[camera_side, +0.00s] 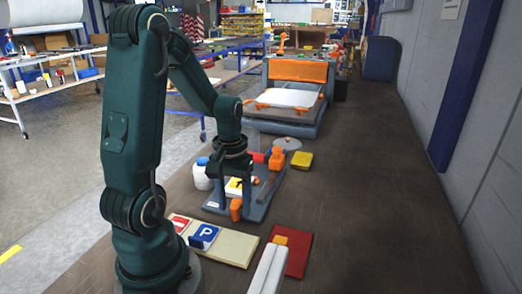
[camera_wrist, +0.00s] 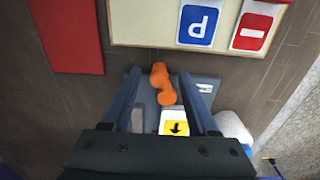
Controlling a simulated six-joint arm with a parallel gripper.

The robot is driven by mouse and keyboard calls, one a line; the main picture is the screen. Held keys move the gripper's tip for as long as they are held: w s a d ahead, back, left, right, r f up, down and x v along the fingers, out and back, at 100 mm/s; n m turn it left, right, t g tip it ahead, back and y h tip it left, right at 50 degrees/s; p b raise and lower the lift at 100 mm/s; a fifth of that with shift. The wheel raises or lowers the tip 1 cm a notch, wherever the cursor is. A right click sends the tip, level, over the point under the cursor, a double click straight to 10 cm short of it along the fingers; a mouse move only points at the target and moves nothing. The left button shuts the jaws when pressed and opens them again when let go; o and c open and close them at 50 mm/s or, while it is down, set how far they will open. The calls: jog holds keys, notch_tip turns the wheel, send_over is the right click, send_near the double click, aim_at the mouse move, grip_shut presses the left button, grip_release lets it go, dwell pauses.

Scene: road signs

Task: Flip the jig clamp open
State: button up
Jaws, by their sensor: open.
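The grey-blue jig plate (camera_side: 262,203) lies on the bench and carries a white sign with a yellow face (camera_side: 236,187). An orange clamp (camera_side: 236,209) stands at its near edge, and a second orange clamp (camera_side: 277,158) at its far side. My gripper (camera_side: 238,180) points down over the jig, open and empty. In the wrist view, the near clamp (camera_wrist: 162,83) appears between the tips of my open gripper (camera_wrist: 159,76). The yellow-faced sign (camera_wrist: 176,127) shows behind it, partly hidden by my gripper. I cannot tell whether I touch the clamp.
A cream board (camera_side: 235,245) with a blue P sign (camera_side: 204,236) and a red sign (camera_side: 180,223) lies nearer the camera, beside a red plate (camera_side: 297,254). A white bottle (camera_side: 201,178) stands left of the jig, a yellow block (camera_side: 302,159) right. The bench's right side is clear.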

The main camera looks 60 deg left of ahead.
aim_at(235, 205)
jog(key=shift+r, duration=2.45)
